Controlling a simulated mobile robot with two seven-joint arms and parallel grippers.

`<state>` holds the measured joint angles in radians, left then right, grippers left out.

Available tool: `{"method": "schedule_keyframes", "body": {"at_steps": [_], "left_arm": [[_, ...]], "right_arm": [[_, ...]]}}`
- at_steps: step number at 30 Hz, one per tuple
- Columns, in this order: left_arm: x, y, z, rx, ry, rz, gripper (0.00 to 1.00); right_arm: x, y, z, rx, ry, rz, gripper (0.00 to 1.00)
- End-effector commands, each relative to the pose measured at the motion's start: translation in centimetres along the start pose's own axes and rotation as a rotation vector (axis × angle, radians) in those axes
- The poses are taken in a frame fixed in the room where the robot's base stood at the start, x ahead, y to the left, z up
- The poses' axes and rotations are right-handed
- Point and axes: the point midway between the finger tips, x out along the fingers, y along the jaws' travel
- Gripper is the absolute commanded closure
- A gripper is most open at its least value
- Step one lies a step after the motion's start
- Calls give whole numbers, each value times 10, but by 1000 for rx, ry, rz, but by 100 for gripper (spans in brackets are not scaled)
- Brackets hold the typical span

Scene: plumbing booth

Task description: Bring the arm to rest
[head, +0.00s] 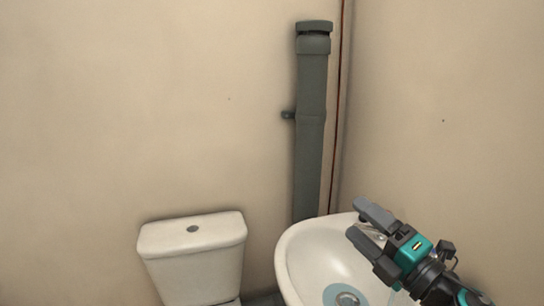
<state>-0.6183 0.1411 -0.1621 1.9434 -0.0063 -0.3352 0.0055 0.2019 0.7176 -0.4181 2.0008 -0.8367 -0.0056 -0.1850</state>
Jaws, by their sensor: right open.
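My right gripper (366,227) comes in from the lower right. Its two grey fingers are apart with nothing between them, and they point to the upper left. It is in front of the white washbasin (303,251) in the picture and covers part of the basin's right side. I cannot tell how far above the basin it is. My left gripper does not show in the head view.
A white toilet cistern (193,243) with a round button stands at the lower left. A grey vertical pipe (310,140) runs up the wall near the corner, beside a thin brown pipe (339,110). Bare beige walls (130,100) fill the rest.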

Motion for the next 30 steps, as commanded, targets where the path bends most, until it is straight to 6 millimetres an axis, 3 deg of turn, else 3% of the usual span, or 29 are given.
{"method": "schedule_keyframes", "body": {"at_steps": [5,8,12,15,21,30], "left_arm": [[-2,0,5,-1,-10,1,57],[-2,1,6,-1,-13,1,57],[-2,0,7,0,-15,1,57],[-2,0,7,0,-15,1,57],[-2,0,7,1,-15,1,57],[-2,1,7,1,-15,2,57]], "right_arm": [[-38,-34,11,446,-377,-81,24],[-73,-67,10,684,-590,-177,24],[-134,-113,-13,991,-876,-361,24],[-176,-136,-38,1158,-1039,-498,24],[-236,-154,-87,1367,-1252,-723,24],[-302,-151,-153,1566,-1463,-1013,24]]}}
